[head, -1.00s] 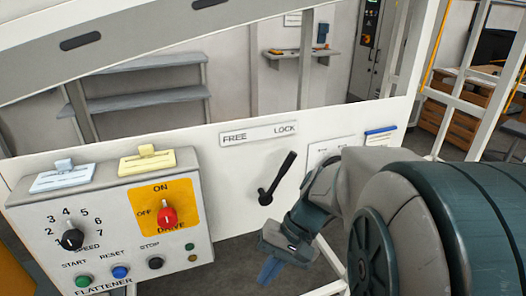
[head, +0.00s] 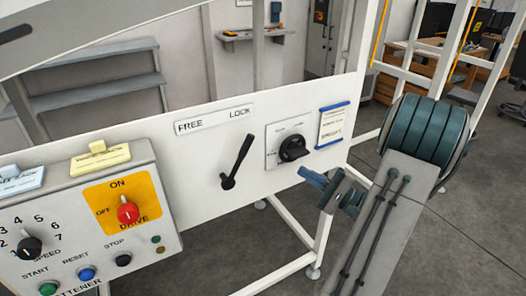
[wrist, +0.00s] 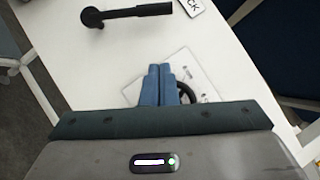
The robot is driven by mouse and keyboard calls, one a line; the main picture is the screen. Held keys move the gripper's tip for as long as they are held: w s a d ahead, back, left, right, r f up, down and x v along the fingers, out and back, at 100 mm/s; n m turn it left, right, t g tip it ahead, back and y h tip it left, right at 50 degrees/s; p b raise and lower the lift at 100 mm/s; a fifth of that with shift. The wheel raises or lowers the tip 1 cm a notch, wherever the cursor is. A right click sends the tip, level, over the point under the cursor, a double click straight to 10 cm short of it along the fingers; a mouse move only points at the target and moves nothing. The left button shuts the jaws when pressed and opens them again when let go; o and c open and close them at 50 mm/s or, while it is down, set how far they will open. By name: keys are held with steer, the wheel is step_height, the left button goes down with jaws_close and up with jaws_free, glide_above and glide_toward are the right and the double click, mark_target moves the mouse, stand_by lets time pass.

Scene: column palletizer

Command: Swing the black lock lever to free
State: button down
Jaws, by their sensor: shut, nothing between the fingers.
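The black lock lever (head: 237,160) is mounted on the white panel below the FREE/LOCK label (head: 213,119). Its pivot is at the bottom and its handle points up and to the right, toward the LOCK end. It also shows in the wrist view (wrist: 128,13), near the top and apart from my fingers. My gripper (head: 313,178) is to the right of the lever, in front of the panel just below a black rotary knob. Its blue fingers are together and empty in the wrist view (wrist: 159,85).
The black rotary knob (head: 292,148) on its plate is right by my fingers and partly hidden by them in the wrist view. A blue-edged notice (head: 333,126) is right of it. A control box (head: 110,215) with a red switch juts out at left. The panel around the lever is clear.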

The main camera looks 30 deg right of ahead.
steer(key=s+a+r+p+x, duration=0.1)
steer(key=p+x, duration=0.3)
steer(key=x, duration=0.9)
steer(key=shift+s+a+p, duration=0.35)
steer(key=shift+a, duration=0.15)
steer(key=shift+r, duration=0.1)
